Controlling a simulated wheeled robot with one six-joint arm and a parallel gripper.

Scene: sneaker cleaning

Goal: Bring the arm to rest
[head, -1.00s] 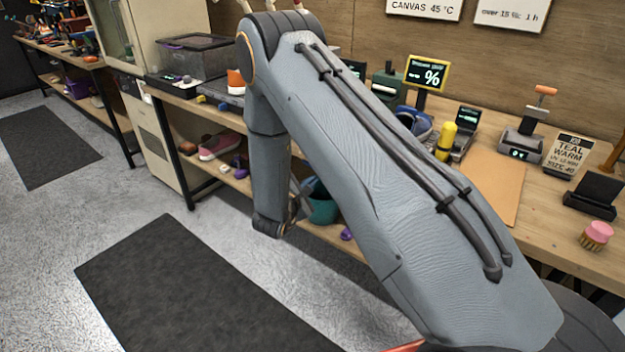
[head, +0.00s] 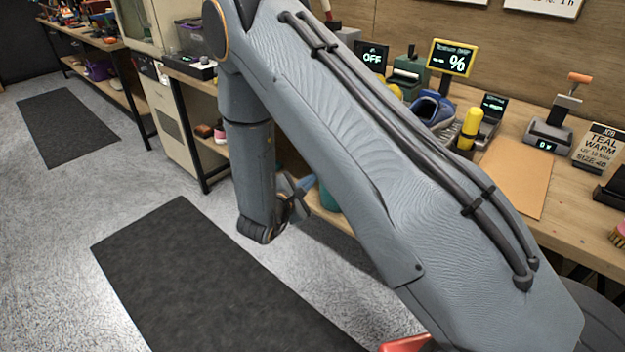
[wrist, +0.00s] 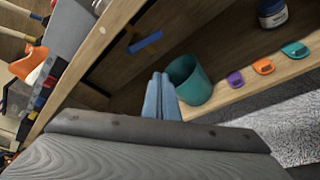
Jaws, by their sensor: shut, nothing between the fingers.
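My gripper shows in the wrist view (wrist: 161,95) as two blue-grey fingers pressed together, with nothing between them. In the head view my gripper (head: 308,184) hangs low behind my folded arm, in front of the bench's lower shelf, partly hidden by the arm links. My arm crosses the head view from the lower right to the upper left, then drops down. A teal bin (wrist: 189,82) stands on the lower shelf just beyond and to the right of the fingertips in the wrist view. I cannot tell whether the fingers touch it.
The workbench (head: 560,210) holds a blue sneaker (head: 431,108), a yellow bottle (head: 470,128), a brown mat (head: 515,175) and small displays. Several small coloured items, one a purple piece (wrist: 235,79), lie on the shelf. A dark floor mat (head: 200,275) lies in open floor.

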